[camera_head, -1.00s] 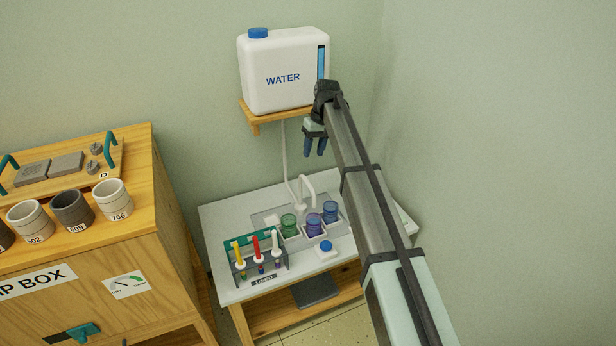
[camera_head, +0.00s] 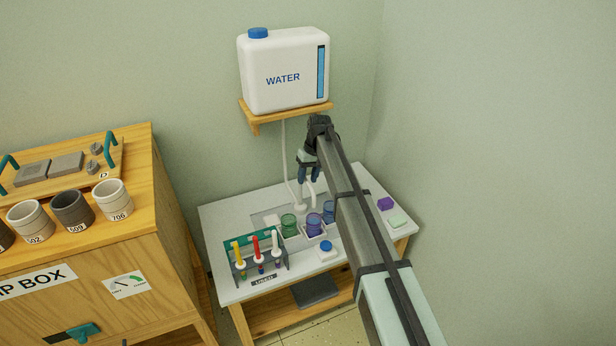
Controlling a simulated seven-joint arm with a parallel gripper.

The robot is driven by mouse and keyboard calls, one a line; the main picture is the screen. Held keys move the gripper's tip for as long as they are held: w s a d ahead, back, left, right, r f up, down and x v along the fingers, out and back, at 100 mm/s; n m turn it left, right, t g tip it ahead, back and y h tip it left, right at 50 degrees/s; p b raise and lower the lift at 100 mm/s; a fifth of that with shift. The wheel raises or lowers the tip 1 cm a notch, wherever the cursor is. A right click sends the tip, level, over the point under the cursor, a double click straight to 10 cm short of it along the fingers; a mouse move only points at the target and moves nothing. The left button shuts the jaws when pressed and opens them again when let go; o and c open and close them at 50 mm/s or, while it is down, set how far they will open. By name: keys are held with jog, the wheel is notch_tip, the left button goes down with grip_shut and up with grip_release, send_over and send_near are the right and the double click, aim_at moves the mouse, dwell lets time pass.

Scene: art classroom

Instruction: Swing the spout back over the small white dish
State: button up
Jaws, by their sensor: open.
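The white spout (camera_head: 313,198) rises from its base (camera_head: 299,207) at the back of the white side table. My gripper (camera_head: 309,179) is open, with its blue-tipped fingers at the top of the spout, hiding its bend. I cannot tell whether they touch it or stand around it. A small white dish (camera_head: 271,220) appears to lie left of the spout base, partly behind the green cup. The spout's outlet points towards the front right, near the cups.
A green cup (camera_head: 289,225) and a blue-violet cup (camera_head: 314,224) stand close in front; another blue cup is partly behind my arm. A rack (camera_head: 256,263) of coloured droppers stands at the front left. The water tank (camera_head: 284,75) sits on a shelf above.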

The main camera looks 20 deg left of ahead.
grip_shut()
dwell(0.3)
dwell(0.3)
